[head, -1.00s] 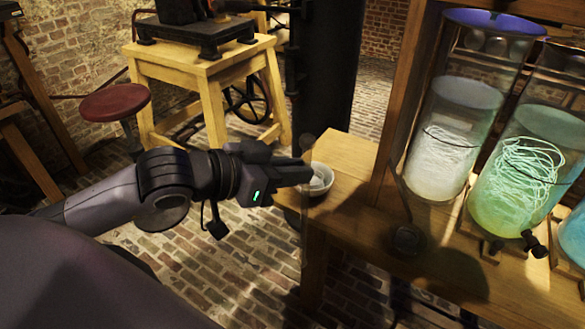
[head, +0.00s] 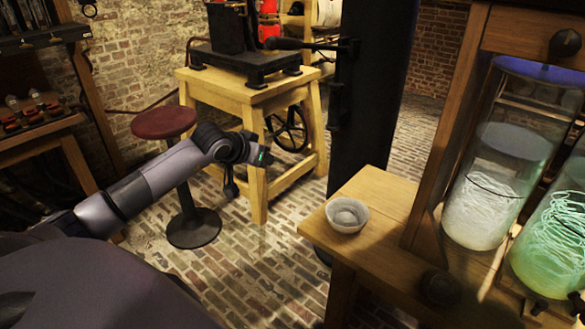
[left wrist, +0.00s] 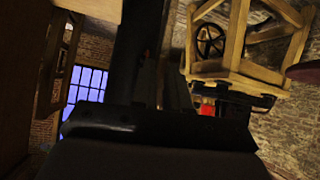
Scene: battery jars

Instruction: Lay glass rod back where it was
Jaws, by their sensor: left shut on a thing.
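My left gripper (head: 263,155) is seen nearly end-on in the head view, in front of the yellow wooden stand and left of the bench. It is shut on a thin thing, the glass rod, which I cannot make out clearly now. In the left wrist view the dark gripper body (left wrist: 150,130) fills the lower middle, and no rod can be told there. A small whitish bowl (head: 347,215) sits on the near left corner of the wooden bench (head: 385,190), apart from the gripper. My right gripper is not in view.
Glass jars stand on the bench at right: one pale jar (head: 495,185) and a green one (head: 555,245). A dark column (head: 372,100) rises behind the bench. A red stool (head: 164,122) and a yellow stand (head: 240,95) are near my left arm. Brick floor lies open between.

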